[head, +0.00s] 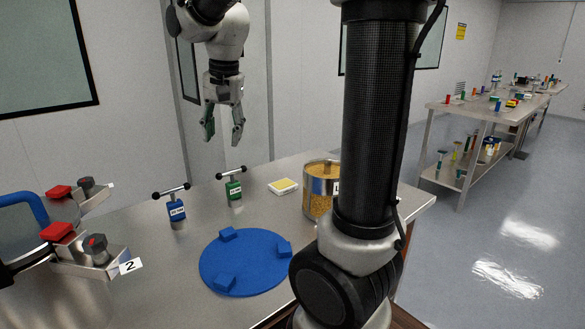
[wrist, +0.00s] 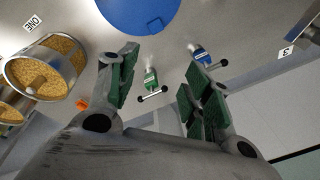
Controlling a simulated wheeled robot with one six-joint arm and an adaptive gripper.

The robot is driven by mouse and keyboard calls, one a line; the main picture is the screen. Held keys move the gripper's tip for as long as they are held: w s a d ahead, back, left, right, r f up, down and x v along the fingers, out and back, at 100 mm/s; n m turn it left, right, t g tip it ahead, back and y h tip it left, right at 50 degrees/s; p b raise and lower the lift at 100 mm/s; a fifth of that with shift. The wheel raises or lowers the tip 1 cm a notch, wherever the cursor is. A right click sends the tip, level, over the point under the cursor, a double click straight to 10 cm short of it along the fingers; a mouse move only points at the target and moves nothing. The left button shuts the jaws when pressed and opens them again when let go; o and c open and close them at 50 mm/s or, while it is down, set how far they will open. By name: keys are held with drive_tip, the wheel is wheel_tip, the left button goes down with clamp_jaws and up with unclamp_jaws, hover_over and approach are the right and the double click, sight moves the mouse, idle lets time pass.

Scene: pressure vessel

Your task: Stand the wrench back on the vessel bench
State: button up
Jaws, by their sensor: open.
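Two T-handled wrenches stand upright on the steel vessel bench (head: 130,225). The frames do not show which one the task means. My gripper (head: 222,133) is open and empty, pointing down, high above the bench behind the wrenches in the head view. In the wrist view, the green wrench (wrist: 151,77) shows between the open fingers, well beyond them, and the blue wrench (wrist: 201,54) shows near the right finger.
A blue disc (head: 240,264) with three blue blocks lies on the bench. A vessel with red-topped clamps (head: 58,231) and a "2" tag stands at left. A clear-sided canister of yellow granules (head: 318,192) and a yellow-topped pad (head: 284,186) are to the right. Another bench (head: 480,112) stands far right.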

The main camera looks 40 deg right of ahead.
drive_tip(key=s+d+f+n, duration=0.1)
drive_tip(key=s+n, duration=0.2)
drive_tip(key=s, duration=0.4)
drive_tip(key=s+d+f+n+t, duration=0.1)
drive_tip(key=s+d+n, duration=0.1)
drive_tip(key=s, duration=0.5)
drive_tip(key=s+d+f+n+t, duration=0.1)
drive_tip(key=s+n, duration=0.2)
drive_tip(key=s, duration=0.4)
drive_tip(key=shift+d+f+n, duration=0.35)
drive_tip(key=shift+n, duration=0.05)
